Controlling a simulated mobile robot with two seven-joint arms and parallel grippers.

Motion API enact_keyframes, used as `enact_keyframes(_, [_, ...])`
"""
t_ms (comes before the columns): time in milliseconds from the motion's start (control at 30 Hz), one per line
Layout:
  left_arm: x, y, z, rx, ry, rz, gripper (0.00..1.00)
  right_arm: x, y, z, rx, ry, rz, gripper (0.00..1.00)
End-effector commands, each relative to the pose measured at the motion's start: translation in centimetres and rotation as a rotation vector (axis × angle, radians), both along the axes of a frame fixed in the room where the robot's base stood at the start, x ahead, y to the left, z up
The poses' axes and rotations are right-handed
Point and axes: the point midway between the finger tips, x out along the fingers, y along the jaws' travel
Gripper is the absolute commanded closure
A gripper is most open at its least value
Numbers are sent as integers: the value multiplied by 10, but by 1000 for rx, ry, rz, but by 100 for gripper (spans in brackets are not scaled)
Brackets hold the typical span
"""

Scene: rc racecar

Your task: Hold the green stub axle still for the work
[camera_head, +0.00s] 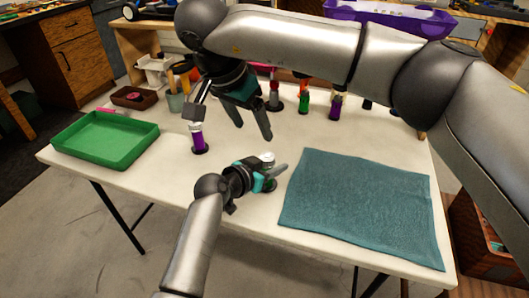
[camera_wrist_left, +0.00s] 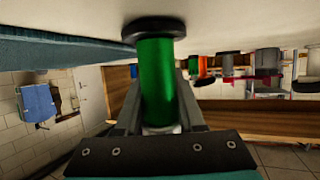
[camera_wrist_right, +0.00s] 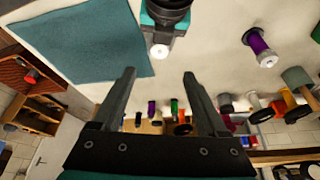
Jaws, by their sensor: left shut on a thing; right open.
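A green stub axle (camera_wrist_left: 157,80), a cylinder with a black disc at one end and a light tip at the other, stands between my left gripper's fingers in the left wrist view. My left gripper (camera_head: 270,177) is shut on it low over the table, left of the teal cloth. In the head view only its pale top (camera_head: 267,157) shows; the gripper hides the rest. In the right wrist view its white tip (camera_wrist_right: 159,51) shows in front of the left gripper. My right gripper (camera_head: 232,118) is open and empty above the table, behind and left of the axle.
A purple stub axle (camera_head: 197,138) stands left of the left gripper. Another green one (camera_head: 304,102) and another purple one (camera_head: 335,107) stand at the back. A green tray (camera_head: 105,153) is at the left, and a teal cloth (camera_head: 362,205) covers the right front. The front left is clear.

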Motion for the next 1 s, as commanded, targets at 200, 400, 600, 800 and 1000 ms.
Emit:
enact_keyframes(200, [0, 0, 0, -1, -1, 0, 100, 8, -8, -28, -5, 4, -3, 24])
enact_keyframes(400, [0, 0, 0, -1, -1, 0, 100, 21, -16, -67, -2, 4, -3, 24])
enact_keyframes(600, [0, 0, 1, -1, -1, 0, 100, 31, -23, -96, -1, 3, -2, 24])
enact_keyframes(800, [0, 0, 1, -1, -1, 0, 100, 36, -26, -108, -1, 1, 0, 24])
enact_keyframes(1000, [0, 0, 1, -1, -1, 0, 100, 36, -26, -109, -1, 1, 0, 24])
